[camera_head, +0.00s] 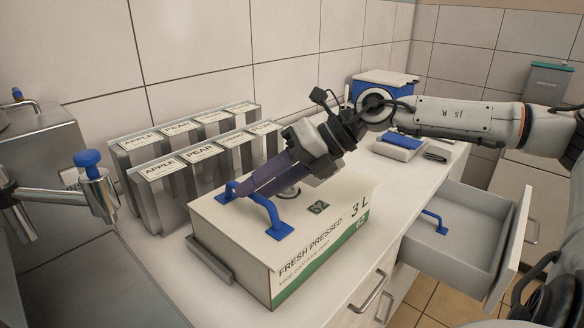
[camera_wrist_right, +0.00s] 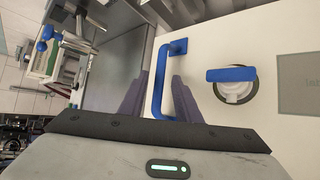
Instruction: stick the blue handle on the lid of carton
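The white carton (camera_head: 318,236), marked FRESH PRESSED 3 L with a green stripe, lies on the counter. The blue handle (camera_head: 271,214) is on its lid near the left end, with both feet appearing to rest on the lid. My right gripper (camera_head: 240,190) is low over the lid with its purple fingers at the handle. In the right wrist view, the handle (camera_wrist_right: 157,95) lies between the fingers, with narrow gaps showing beside it, so the gripper looks open around it. A round white fitting with a blue bar (camera_wrist_right: 231,74) sits beside it on the lid. My left gripper is not in view.
Labelled clear bins (camera_head: 165,190) stand against the tiled wall behind the carton. A metal tap with a blue knob (camera_head: 88,159) is at the left. The open drawer (camera_head: 470,245) at the right holds another blue handle (camera_head: 435,221). A blue and white box (camera_head: 384,84) stands farther back.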

